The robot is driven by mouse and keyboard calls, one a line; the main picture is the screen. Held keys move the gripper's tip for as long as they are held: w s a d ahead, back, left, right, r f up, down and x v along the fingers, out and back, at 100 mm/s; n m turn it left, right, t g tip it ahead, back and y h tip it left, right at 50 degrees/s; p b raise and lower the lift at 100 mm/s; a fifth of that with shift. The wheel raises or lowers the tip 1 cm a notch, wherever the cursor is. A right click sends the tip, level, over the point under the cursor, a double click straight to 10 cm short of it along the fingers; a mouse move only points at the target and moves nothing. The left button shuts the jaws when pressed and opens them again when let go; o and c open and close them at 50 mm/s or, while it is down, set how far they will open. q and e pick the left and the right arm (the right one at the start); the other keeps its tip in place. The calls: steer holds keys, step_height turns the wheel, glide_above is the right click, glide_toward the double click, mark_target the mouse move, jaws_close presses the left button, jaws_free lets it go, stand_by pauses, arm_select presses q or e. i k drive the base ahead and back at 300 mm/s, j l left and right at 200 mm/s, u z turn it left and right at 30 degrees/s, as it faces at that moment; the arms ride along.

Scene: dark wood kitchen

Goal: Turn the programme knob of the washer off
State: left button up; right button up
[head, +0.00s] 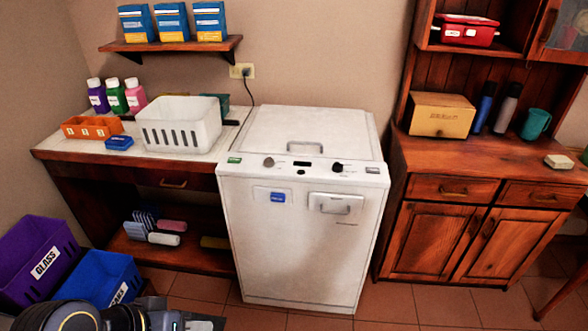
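The white top-loading washer (290,235) stands in the middle of the head view with its lid closed. Its top front panel carries a grey knob (268,162) on the left and a black knob (338,168) on the right. Small dark buttons (301,172) sit between them. I cannot read the markings, so I cannot tell which is the programme knob or where it points. My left gripper (195,322) is at the bottom left edge, low and well away from the panel. Its fingers are mostly cut off. My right gripper is out of view.
A counter (60,152) with a white basket (180,125) adjoins the washer on the left. Purple (35,255) and blue (105,278) bins stand at lower left. A wooden cabinet (445,235) stands on the right. The tiled floor (390,302) before the washer is clear.

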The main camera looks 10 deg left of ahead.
mark_target(337, 167)
steer(key=i+l+u, duration=0.25)
steer(key=i, duration=0.25)
steer(key=i+l+u, duration=0.3)
steer(key=i, duration=0.2)
steer(key=j, duration=0.1)
